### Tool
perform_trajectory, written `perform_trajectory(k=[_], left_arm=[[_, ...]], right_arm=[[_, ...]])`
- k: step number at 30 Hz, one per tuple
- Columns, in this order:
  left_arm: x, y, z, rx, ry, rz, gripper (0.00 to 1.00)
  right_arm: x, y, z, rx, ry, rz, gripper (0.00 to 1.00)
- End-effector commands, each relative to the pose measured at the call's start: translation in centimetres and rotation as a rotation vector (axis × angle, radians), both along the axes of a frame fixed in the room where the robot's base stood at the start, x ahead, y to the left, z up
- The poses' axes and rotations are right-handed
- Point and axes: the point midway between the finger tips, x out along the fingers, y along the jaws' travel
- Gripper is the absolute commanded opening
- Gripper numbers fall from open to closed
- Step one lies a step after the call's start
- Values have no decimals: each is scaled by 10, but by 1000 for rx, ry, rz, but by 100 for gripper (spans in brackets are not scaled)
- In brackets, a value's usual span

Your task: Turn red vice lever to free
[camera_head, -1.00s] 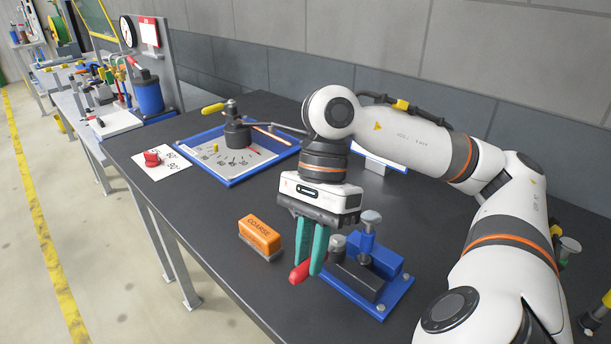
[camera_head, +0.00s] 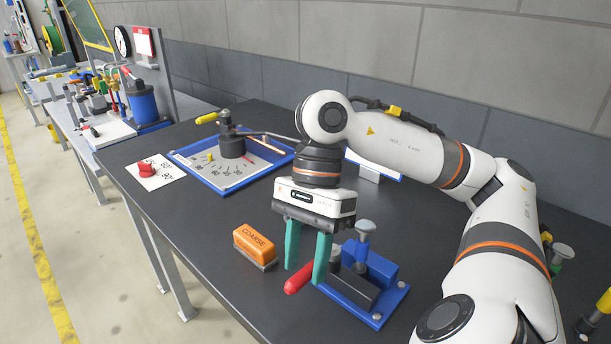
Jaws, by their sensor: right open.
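The vice (camera_head: 383,269) is a blue block with a dark jaw on a blue base plate, at the front right of the dark bench. Its red lever (camera_head: 299,279) sticks out to the left of it, toward the front edge. My right gripper (camera_head: 304,272) points down over the lever with two green fingers spread apart. The lever's red grip shows between and just below the fingertips; I cannot tell whether a finger touches it. The right finger partly hides the lever's inner end. My left gripper is not in view.
An orange block marked COARSE (camera_head: 254,243) lies left of the gripper. A blue tray (camera_head: 207,178) with a dial scale and bending tool stands farther back. A white card (camera_head: 155,178) with a red piece lies beside it. The bench between is clear.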

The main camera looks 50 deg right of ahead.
Motion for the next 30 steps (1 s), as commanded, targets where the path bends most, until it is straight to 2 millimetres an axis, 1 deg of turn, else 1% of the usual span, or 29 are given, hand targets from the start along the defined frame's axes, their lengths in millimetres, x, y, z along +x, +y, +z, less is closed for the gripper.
perform_trajectory(k=[9,12,14,15,20,30], left_arm=[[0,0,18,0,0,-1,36],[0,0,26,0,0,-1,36],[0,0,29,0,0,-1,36],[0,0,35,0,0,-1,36],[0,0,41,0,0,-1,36],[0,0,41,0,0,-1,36]], right_arm=[[12,-23,61,5,-8,-1,41],[15,-31,80,2,-4,-1,41],[17,-35,88,2,-5,-1,41],[17,-38,95,-1,-4,-1,41],[20,-43,103,-1,-2,-1,41],[20,-44,103,0,-2,1,41]])
